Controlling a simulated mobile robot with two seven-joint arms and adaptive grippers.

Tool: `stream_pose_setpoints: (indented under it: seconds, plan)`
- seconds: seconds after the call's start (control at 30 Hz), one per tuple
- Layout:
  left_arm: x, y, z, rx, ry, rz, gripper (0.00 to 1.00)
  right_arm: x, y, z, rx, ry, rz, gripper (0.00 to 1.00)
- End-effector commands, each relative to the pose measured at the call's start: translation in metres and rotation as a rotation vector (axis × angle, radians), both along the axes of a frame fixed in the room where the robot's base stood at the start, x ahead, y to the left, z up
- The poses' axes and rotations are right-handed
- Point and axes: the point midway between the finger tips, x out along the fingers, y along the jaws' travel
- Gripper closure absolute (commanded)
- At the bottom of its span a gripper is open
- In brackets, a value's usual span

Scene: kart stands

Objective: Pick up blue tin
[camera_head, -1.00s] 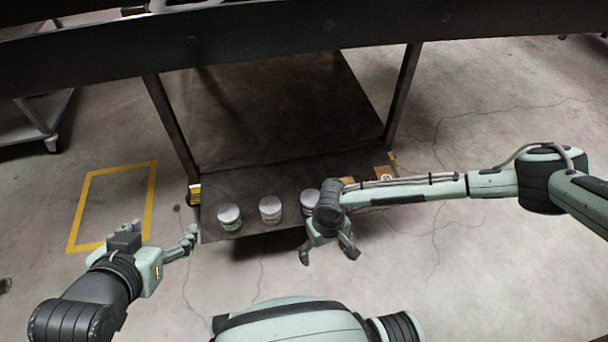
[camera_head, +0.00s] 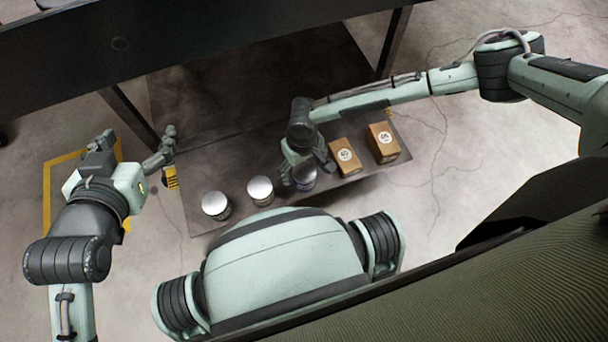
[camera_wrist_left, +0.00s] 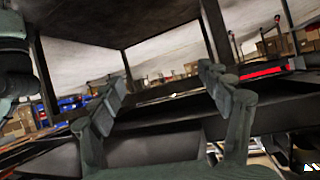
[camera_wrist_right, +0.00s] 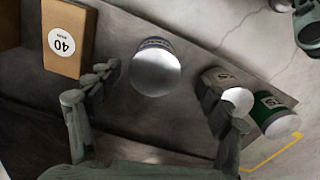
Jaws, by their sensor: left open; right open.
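The blue tin (camera_head: 304,178) stands on the low shelf, partly hidden by my right gripper in the head view. In the right wrist view the tin (camera_wrist_right: 155,66) has a silver lid and a thin blue band, and sits ahead of and between the open fingers. My right gripper (camera_head: 308,170) is open and empty, over the tin; its fingers (camera_wrist_right: 165,98) also show in the right wrist view. My left gripper (camera_head: 140,150) is open and empty, left of the shelf; its fingers (camera_wrist_left: 160,90) show in the left wrist view.
Cardboard boxes (camera_head: 344,156) and (camera_head: 383,143) stand on the other side. A dark upper deck (camera_head: 180,40) and its posts rise behind.

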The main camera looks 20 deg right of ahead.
Motion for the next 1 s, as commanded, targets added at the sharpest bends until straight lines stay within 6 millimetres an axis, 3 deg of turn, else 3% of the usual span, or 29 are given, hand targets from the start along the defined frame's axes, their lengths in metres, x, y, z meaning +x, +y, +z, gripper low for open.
stream_pose_setpoints:
  seconds: [0.4,0.77,1.0]
  plan:
    - [0.018,-0.042,0.06,-0.131,-0.305,-0.075,0.23,0.004,-0.005,-0.043,0.0,0.0,0.001,0.21]
    - [0.019,-0.048,0.073,-0.153,-0.354,-0.085,0.23,0.004,-0.005,-0.048,0.0,-0.001,0.0,0.21]
    - [0.019,-0.048,0.072,-0.152,-0.353,-0.086,0.23,0.004,-0.006,-0.048,0.0,-0.001,0.0,0.47]
